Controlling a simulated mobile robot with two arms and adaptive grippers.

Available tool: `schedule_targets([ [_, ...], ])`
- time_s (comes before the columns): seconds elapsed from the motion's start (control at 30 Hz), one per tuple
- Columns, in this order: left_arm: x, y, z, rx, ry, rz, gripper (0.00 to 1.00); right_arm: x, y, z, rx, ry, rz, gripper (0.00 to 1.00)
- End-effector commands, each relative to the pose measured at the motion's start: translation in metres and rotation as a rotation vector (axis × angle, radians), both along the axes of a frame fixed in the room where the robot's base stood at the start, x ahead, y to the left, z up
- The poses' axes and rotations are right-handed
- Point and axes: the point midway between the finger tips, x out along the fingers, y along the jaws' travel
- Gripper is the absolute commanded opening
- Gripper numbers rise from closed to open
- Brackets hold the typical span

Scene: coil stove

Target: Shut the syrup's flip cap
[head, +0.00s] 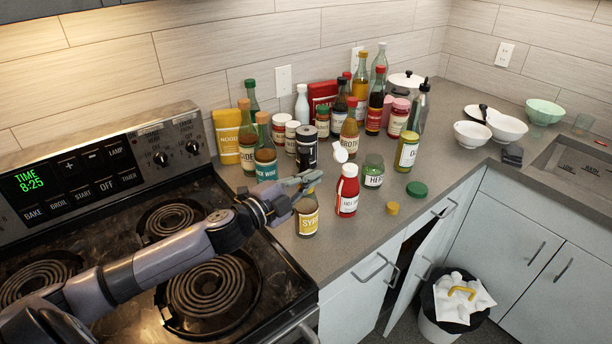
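The syrup bottle (307,220) is a small amber bottle with a yellow label. It stands upright on the counter near the front edge, just right of the stove. My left gripper (309,184) is at the top of this bottle, with its fingers over the neck and cap area. The fingers hide the cap, so its position does not show. I cannot tell whether the fingers touch the bottle, or whether they are open or shut. My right gripper is not in view.
A red bottle (347,192) with a raised white flip cap stands close to the right. Several bottles crowd behind. The coil stove (215,290) is below my arm.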

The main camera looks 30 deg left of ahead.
Motion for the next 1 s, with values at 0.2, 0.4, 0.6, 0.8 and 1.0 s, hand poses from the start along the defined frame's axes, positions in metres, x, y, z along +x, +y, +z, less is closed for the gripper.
schedule_targets([
  [0.2, -0.001, -0.005, -0.011, 0.172, -0.051, -0.001, 0.00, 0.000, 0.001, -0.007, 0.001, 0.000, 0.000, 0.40],
  [0.4, -0.002, -0.006, -0.017, 0.292, -0.087, -0.001, 0.00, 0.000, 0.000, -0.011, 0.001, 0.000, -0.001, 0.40],
  [0.6, -0.002, -0.007, -0.021, 0.367, -0.108, -0.001, 0.00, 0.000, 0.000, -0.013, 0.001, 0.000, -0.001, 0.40],
  [0.8, -0.002, -0.007, -0.023, 0.399, -0.117, -0.001, 0.00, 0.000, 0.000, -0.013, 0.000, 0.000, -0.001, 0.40],
  [1.0, -0.002, -0.007, -0.023, 0.406, -0.119, -0.001, 0.00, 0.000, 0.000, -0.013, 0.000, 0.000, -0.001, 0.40],
])
